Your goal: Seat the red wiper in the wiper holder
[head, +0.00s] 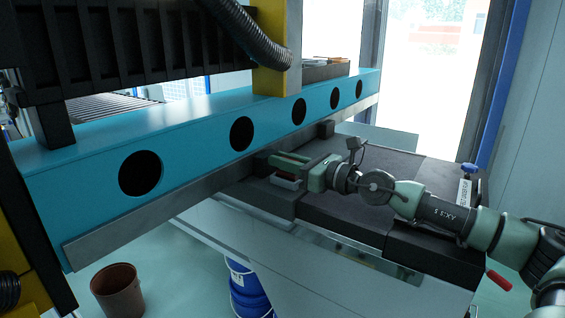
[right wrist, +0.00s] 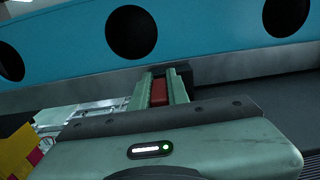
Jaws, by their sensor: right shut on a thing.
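My right gripper (head: 279,169) reaches in from the right, over the dark work surface beside the blue beam. In the right wrist view its two pale green fingers (right wrist: 159,84) are shut on a red block-like piece, the red wiper (right wrist: 159,92). A dark block (right wrist: 184,76) lies just beyond the fingertips, under the beam. I cannot tell whether it is the wiper holder or whether the wiper touches it. My left gripper is out of view.
The blue beam (head: 200,141) with round holes runs across just beyond the gripper, with a metal strip along its lower edge. Dark slabs (head: 345,212) lie under my right arm. A brown bin (head: 118,291) and a blue drum (head: 249,290) stand on the floor.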

